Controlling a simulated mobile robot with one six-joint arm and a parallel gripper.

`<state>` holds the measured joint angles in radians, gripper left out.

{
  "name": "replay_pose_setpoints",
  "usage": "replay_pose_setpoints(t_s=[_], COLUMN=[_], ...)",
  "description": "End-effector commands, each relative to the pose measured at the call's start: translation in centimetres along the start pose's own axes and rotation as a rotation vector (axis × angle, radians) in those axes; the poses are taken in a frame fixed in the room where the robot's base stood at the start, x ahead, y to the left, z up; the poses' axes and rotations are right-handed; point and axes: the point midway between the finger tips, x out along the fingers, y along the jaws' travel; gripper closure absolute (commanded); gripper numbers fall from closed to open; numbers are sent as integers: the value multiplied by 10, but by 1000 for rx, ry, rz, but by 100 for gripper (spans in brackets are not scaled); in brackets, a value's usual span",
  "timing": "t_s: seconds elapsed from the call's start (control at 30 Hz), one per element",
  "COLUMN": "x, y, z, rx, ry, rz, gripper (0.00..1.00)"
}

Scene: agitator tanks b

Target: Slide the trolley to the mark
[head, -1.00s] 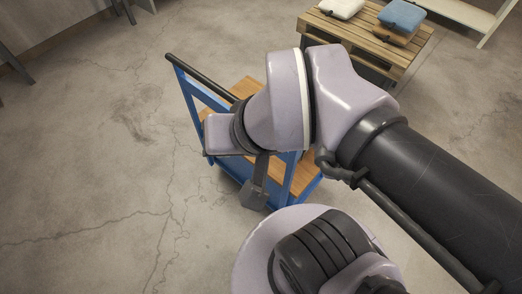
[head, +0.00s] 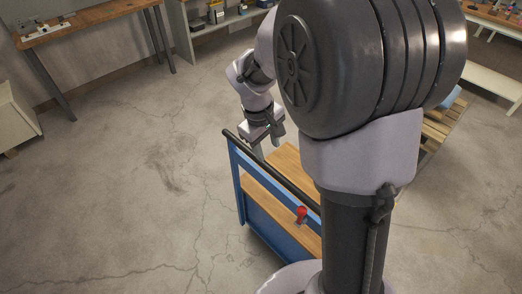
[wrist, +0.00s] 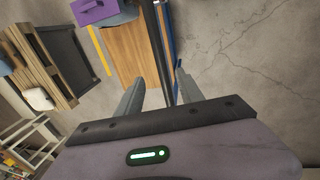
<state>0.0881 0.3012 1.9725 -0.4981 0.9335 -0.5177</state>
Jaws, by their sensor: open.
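The trolley is blue-framed with wooden decks (head: 262,195) and has a black handle bar (head: 240,150) along its upper edge. A red knob-like part (head: 301,215) shows on its near side. My gripper (head: 267,146) is at the far left end of the handle bar. In the wrist view my gripper (wrist: 157,92) is open, with the dark bar (wrist: 160,45) running between its two fingers; I cannot tell whether they touch it. A wooden deck (wrist: 125,48) shows beside the bar. My arm hides the trolley's right part in the head view. I cannot identify the mark for certain.
A yellow strip (wrist: 98,50) lies beside the trolley. A wooden pallet (head: 440,125) stands to the right, partly hidden by my arm. Workbenches (head: 90,24) and a shelf (head: 225,22) line the back. The cracked concrete floor (head: 120,190) at left is clear.

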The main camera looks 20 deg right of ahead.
Motion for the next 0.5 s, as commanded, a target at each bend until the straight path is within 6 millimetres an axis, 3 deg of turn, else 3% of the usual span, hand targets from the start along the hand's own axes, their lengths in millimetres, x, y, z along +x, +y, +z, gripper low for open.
replay_pose_setpoints(t_s=[0.03, 0.2, 0.33, 0.5], x=[21, 72, 102, 121], y=[-2, -2, -2, -1], z=[1, 1, 1, 0], rx=[1, 3, 4, 3], ry=[-4, -3, -1, 0], rz=[-2, -3, -3, -2], gripper=[56, 56, 56, 56])
